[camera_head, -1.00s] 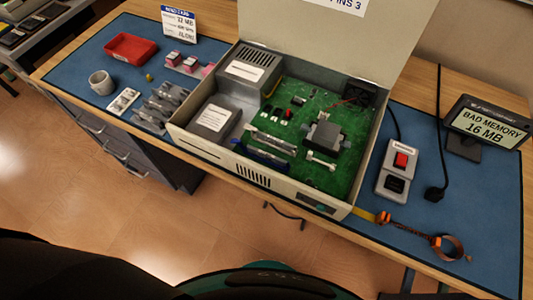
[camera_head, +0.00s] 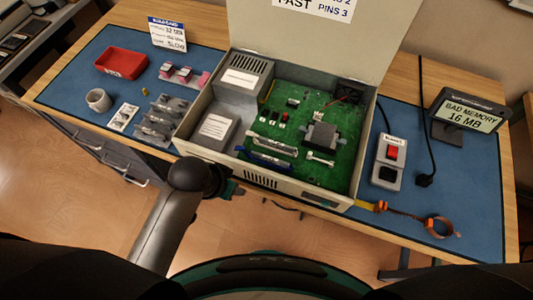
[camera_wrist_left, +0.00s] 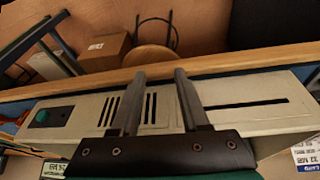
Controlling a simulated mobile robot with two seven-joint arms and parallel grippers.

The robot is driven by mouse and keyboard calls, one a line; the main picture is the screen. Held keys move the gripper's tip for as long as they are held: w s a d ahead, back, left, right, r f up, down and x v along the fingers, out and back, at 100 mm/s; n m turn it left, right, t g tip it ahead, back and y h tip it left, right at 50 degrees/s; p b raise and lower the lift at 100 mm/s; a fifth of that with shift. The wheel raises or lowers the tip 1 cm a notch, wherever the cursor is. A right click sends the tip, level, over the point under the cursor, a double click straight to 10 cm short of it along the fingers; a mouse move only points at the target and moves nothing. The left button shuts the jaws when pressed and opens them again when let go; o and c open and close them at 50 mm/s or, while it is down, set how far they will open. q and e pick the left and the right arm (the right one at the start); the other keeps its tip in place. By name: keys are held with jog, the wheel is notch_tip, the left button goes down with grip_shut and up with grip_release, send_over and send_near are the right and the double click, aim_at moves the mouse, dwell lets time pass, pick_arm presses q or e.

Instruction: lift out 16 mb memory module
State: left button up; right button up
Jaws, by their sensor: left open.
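The open computer case (camera_head: 215,157) stands in the middle of the table with a green board (camera_head: 343,128) inside. A long grey memory module (camera_head: 272,145) sits on the board towards the case front, with a blue strip (camera_head: 262,159) just in front of it. I cannot read a size on the module. My left arm reaches up to the case front in the head view. In the left wrist view my left gripper (camera_wrist_left: 158,75) is open and empty, its fingers over the case's slotted front panel (camera_wrist_left: 240,105). My right gripper is not in view.
A display (camera_head: 468,113) reads "BAD MEMORY 16 MB". A switch box (camera_head: 388,162) and wrist strap (camera_head: 430,222) lie right of the case. A red tray (camera_head: 121,60), cup (camera_head: 98,100) and rack of modules (camera_head: 158,120) stand left. The raised lid (camera_head: 310,45) blocks the back.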

pick_arm(q)
jog(key=w+d+r+m, duration=0.1)
jog(key=d+r, duration=0.1)
jog(key=r, duration=0.1)
jog(key=w+d+r+m+h, duration=0.1)
jog(key=d+r+m, duration=0.1)
jog(key=r, duration=0.1)
jog(key=w+d+r+m, duration=0.1)
jog(key=d+r+m, duration=0.1)
jog(key=r, duration=0.2)
jog(key=shift+g+h+p, duration=0.3)
jog(key=shift+p, duration=0.1)
jog(key=w+d+r+m+g, duration=0.1)
jog(key=w+d+r+m, duration=0.2)
jog(key=m, duration=0.2)
jog(key=m+g+y, duration=0.2)
jog(key=m, duration=0.5)
send_near(270, 157)
jog(key=f, duration=0.1)
jog(key=d+f+b, duration=0.1)
jog(key=f, duration=0.1)
jog(key=shift+w+f, duration=0.1)
jog(key=shift+s+d+f+b, duration=0.1)
jog(key=shift+s+f+b, duration=0.2)
jog(key=shift+f, duration=1)
jog(key=shift+s+d+f+b, duration=0.15)
jog(key=shift+f+b, duration=0.25)
jog(key=shift+f, duration=0.95)
jog(key=shift+w, duration=0.1)
jog(key=shift+c, duration=0.2)
